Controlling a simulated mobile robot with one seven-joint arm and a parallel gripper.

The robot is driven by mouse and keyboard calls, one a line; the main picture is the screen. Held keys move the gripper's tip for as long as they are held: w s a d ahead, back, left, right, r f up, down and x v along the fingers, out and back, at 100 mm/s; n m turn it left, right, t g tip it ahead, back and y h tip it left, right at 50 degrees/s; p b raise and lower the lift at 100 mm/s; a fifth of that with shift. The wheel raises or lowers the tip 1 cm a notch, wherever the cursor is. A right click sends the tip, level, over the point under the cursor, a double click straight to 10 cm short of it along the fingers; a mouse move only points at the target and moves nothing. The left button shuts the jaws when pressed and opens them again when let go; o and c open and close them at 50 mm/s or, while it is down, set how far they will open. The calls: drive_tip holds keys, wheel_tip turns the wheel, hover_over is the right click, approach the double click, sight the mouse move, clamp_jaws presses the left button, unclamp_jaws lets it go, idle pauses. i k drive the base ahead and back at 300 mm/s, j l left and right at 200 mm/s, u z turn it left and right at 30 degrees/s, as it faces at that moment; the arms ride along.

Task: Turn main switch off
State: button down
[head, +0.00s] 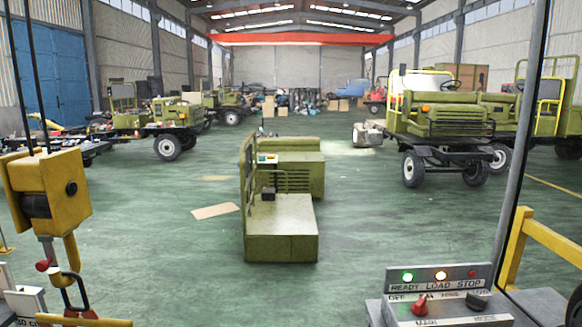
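A grey control box (377,312) stands at the bottom right of the head view. Its red rotary knob (421,305) sits above the label MAIN, with OFF printed to its left. The knob's handle looks close to upright, tilted slightly right; I cannot tell its exact setting. A black knob (478,300) sits to its right, above MODE. The red STOP lamp (473,274) looks dim. My gripper is not in view.
A yellow hoist block (48,190) with a hook hangs at the left. A grey post (517,150) and yellow rail (548,240) stand beside the control box. An olive vehicle body (281,230) stands mid-floor. Green floor (360,220) between is open.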

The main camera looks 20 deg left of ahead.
sight(420, 308)
drive_tip(key=k+u, duration=0.1)
drive_tip(key=u, duration=0.25)
drive_tip(key=k+u, duration=0.1)
drive_tip(key=u, duration=0.25)
drive_tip(key=k+j+u, duration=0.1)
drive_tip(key=u, duration=0.2)
drive_tip(key=l+u, duration=0.3)
drive_tip(key=u, duration=0.15)
drive_tip(key=l+u, duration=0.45)
drive_tip(key=i, duration=0.45)
drive_tip(key=j+z, duration=0.4)
drive_tip(key=l+z, duration=0.1)
drive_tip(key=z, duration=0.3)
drive_tip(key=l+z, duration=0.15)
drive_tip(key=z, duration=0.3)
drive_tip(key=i+z, duration=0.1)
drive_tip(key=z, duration=0.3)
drive_tip(key=l+z, duration=0.15)
drive_tip(key=z, duration=0.3)
drive_tip(key=i+l+u, duration=0.15)
drive_tip(key=l+u, duration=0.65)
drive_tip(key=i+l, duration=0.05)
drive_tip(key=l, duration=0.05)
